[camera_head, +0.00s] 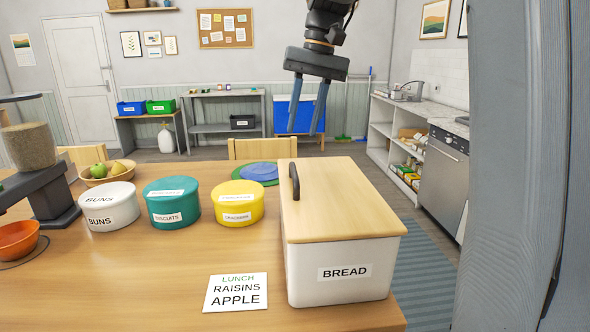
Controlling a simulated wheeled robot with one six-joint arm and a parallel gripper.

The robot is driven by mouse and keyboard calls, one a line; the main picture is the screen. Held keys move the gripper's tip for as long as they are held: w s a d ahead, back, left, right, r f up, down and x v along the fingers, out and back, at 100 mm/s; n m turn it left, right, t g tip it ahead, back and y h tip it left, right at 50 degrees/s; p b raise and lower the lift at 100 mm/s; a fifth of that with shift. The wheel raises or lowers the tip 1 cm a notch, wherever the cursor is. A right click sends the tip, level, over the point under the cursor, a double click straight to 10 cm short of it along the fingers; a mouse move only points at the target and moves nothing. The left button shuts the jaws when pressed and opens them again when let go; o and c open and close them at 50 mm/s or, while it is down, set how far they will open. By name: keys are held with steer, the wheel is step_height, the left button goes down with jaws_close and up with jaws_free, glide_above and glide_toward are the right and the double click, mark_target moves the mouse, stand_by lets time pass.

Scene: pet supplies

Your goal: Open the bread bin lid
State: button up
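The bread bin (310,272) is a white box labelled BREAD at the right front of the wooden table. Its light wooden lid (345,205) lies closed on top. A dark arched handle (294,181) stands at the lid's left edge. My gripper (306,132) hangs above and beyond the bin's far end, pointing down. Its two blue-grey fingers are apart with nothing between them. It does not appear to touch the lid or the handle.
White (108,213), teal (170,212) and yellow (237,209) round tins stand left of the bin. A fruit bowl (107,173), an orange bowl (17,240) and a chair back (262,149) are near.

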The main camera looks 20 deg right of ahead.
mark_target(295, 168)
steer(key=shift+w+a+f, duration=0.15)
steer(key=shift+a+f, duration=0.1)
steer(key=shift+f, duration=1.35)
steer(key=shift+w+a+f, duration=0.15)
steer(key=shift+a+f, duration=0.05)
steer(key=shift+f, duration=1.45)
steer(key=shift+w+a+f, duration=0.15)
steer(key=shift+a+f, duration=0.1)
steer(key=shift+f, duration=1.35)
jaws_close()
